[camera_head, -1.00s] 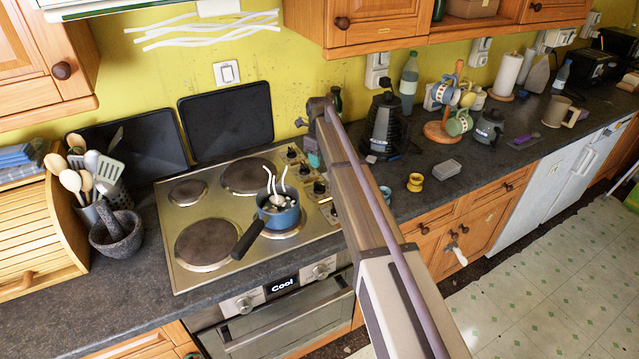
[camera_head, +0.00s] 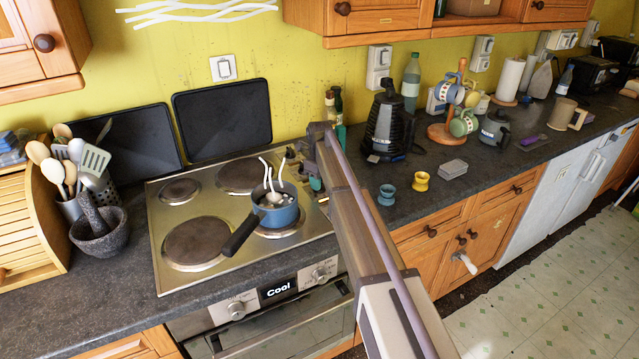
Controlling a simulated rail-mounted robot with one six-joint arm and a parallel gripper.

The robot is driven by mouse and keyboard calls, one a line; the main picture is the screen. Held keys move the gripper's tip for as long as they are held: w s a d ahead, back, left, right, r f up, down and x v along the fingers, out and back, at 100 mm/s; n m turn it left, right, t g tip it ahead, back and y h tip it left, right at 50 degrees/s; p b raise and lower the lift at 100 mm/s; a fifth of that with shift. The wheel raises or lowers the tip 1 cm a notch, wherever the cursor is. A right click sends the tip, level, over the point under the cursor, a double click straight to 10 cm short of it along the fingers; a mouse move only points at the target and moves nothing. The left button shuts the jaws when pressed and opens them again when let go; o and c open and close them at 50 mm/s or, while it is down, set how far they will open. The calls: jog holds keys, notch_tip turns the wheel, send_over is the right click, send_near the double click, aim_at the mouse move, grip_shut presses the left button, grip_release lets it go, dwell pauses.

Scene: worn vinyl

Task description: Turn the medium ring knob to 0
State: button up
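The steel hob (camera_head: 215,207) has several dark rings, including a back right ring (camera_head: 242,176) and a front left ring (camera_head: 195,243). A blue pan (camera_head: 276,211) with a black handle stands on the front right ring. The hob's control knobs run along its right edge; my arm hides most of them. One knob (camera_head: 322,198) shows partly beside the arm. I cannot tell which knob is the medium ring's, or its setting. My gripper (camera_head: 313,172) is at the far end of the arm, over the hob's right edge near the knobs. Its fingers are too small and covered to read.
The oven front (camera_head: 268,300) has a display reading "Cool". Bottles (camera_head: 335,110) stand behind my arm. A blue cup (camera_head: 387,194), a yellow cup (camera_head: 421,181) and a black kettle (camera_head: 384,125) stand to the right. A mortar (camera_head: 100,238) is left of the hob.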

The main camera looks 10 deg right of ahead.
grip_shut()
jog(key=shift+n, duration=0.3)
